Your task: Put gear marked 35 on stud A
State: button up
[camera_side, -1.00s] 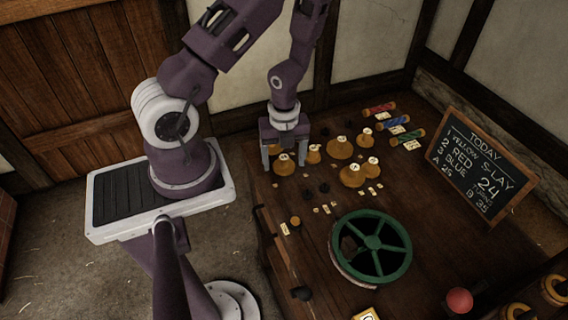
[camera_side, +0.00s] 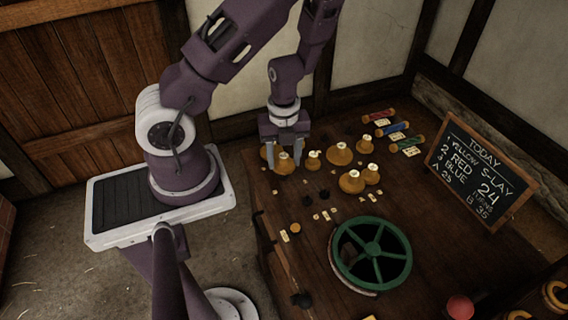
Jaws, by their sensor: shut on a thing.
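My gripper (camera_side: 284,155) is at the back left of the bench, pointing down, with its fingers shut on a brass cone-shaped gear (camera_side: 285,163). I cannot read the gear's mark, nor tell surely whether it is clear of the bench. Other brass gears stand to the right, including a small one (camera_side: 313,160), a large one (camera_side: 340,154) and one nearer the front (camera_side: 351,182). Their pale top marks are too small to read. Small dark studs (camera_side: 307,200) stand in front of the gears, with pale tags; I cannot tell which is A.
A green spoked wheel (camera_side: 372,252) stands at the front of the bench. A chalkboard (camera_side: 482,172) at the right lists "A 25" faintly and "B 35". Coloured spools (camera_side: 392,130) lie at the back. A red knob (camera_side: 460,306) is at the front right.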

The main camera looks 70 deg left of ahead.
notch_tip(320, 180, up, 19)
dwell(0.5)
jog(key=shift+r, duration=0.1)
dwell(0.8)
jog(key=n, duration=1.8)
send_over(308, 196)
notch_tip(308, 196, down, 14)
jog(key=shift+a+f, duration=0.1)
jog(key=shift+f, duration=3.25)
jog(key=shift+f, duration=0.5)
